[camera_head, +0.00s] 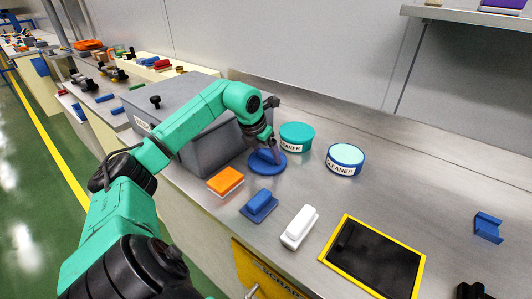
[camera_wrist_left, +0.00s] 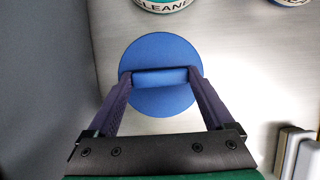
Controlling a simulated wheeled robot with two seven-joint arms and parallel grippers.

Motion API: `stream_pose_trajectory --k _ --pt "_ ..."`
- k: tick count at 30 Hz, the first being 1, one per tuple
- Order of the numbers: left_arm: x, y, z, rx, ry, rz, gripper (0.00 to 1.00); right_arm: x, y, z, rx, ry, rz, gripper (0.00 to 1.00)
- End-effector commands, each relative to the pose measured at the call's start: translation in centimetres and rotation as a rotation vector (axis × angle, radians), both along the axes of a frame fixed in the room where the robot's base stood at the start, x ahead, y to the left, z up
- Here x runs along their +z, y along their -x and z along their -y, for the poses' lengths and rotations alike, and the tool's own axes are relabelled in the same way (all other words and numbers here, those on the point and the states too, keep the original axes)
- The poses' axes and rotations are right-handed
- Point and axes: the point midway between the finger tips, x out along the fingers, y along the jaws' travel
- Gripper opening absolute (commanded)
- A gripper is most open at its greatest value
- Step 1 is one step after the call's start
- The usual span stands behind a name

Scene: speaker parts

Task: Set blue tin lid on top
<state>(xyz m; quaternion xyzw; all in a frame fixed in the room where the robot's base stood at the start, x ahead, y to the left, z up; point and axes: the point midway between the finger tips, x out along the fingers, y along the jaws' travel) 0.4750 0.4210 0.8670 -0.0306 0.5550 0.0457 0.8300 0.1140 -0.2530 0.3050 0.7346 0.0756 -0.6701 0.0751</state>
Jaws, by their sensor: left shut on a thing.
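The blue tin lid (camera_head: 262,168) is a round disc with a raised bar handle, at the centre of the head view. It also shows in the left wrist view (camera_wrist_left: 160,50). My left gripper (camera_head: 268,152) is shut on the lid's handle, one finger at each end of the bar, as the left wrist view (camera_wrist_left: 160,78) shows. The lid looks flat, at or just above the bench; I cannot tell which. A teal CLEANER tin (camera_head: 296,138) stands just behind the lid.
A large grey box (camera_head: 205,140) stands close on the left of the lid. Orange (camera_head: 225,180), blue (camera_head: 260,203) and white (camera_head: 299,228) handled blocks lie in front. A yellow-framed black panel (camera_head: 372,260) is at front right.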

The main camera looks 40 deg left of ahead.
Motion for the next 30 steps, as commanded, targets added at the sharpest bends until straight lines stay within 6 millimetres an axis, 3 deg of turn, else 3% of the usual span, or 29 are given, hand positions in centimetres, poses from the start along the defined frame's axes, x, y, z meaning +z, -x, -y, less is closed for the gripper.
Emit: stream_pose_trajectory --k 7,8,15,19,30 --pt "-0.4 0.0 0.0 0.000 0.000 0.000 0.31 -0.4 0.0 0.1 0.002 0.002 0.000 1.00" --pt "-0.2 0.0 0.0 0.000 0.000 -0.001 0.98 -0.2 0.0 0.2 0.002 0.003 0.000 1.00" --pt "-0.1 0.0 0.0 0.000 0.000 0.000 1.00 -0.1 0.0 0.5 0.002 0.007 0.001 1.00" --pt "1.0 0.3 -0.1 0.001 -0.002 0.002 1.00 -0.1 0.0 0.7 0.002 0.009 0.000 1.00" --pt "9.7 3.9 0.4 0.002 -0.002 0.001 1.00 -0.3 0.0 0.8 0.001 0.010 0.000 1.00"
